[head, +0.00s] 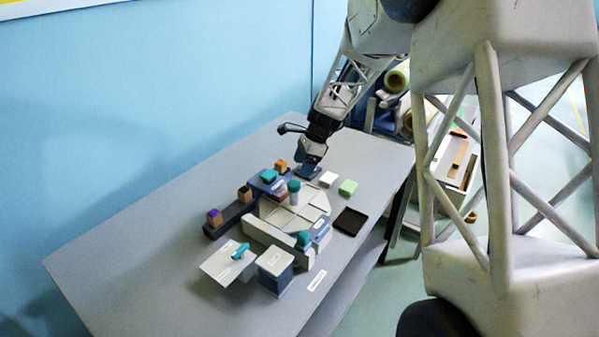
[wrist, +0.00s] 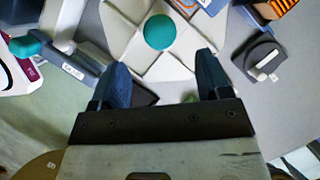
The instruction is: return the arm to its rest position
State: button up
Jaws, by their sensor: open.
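My arm reaches in from the upper right in the head view. My gripper (head: 309,172) hangs above the far part of the grey table (head: 130,240), near the back edge of the pale panelled board (head: 310,205). In the wrist view my gripper (wrist: 162,78) shows two dark blue fingers spread wide with nothing between them. A round teal top (wrist: 160,32) shows beyond the fingertips, over the pale board; it looks like the teal-capped white piece (head: 293,187) in the head view. I cannot tell the exact height of the fingertips above the table.
A dark rack with wooden blocks (head: 215,217) lies left of the board. A white-topped box (head: 275,263) and a white plate with a teal handle (head: 240,252) stand in front. A black tray (head: 350,221) and a green block (head: 348,187) lie right. The table's left side is clear.

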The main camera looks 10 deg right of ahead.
jog(key=shift+d+r, duration=0.15)
jog(key=shift+r, duration=0.2)
jog(key=s+r+n+t+h, duration=0.1)
jog(key=s+r+n, duration=0.3)
jog(key=s+r, duration=0.5)
jog(key=s+r+n+h, duration=0.1)
jog(key=s+r+n, duration=0.3)
jog(key=s, duration=0.9)
jog(key=s+d+r+n+t+h, duration=0.1)
jog(key=s+n, duration=0.8)
jog(key=s, duration=1.4)
jog(key=shift+d+t+h, duration=0.4)
jog(key=shift+d+h, duration=0.45)
jog(key=shift+h, duration=0.05)
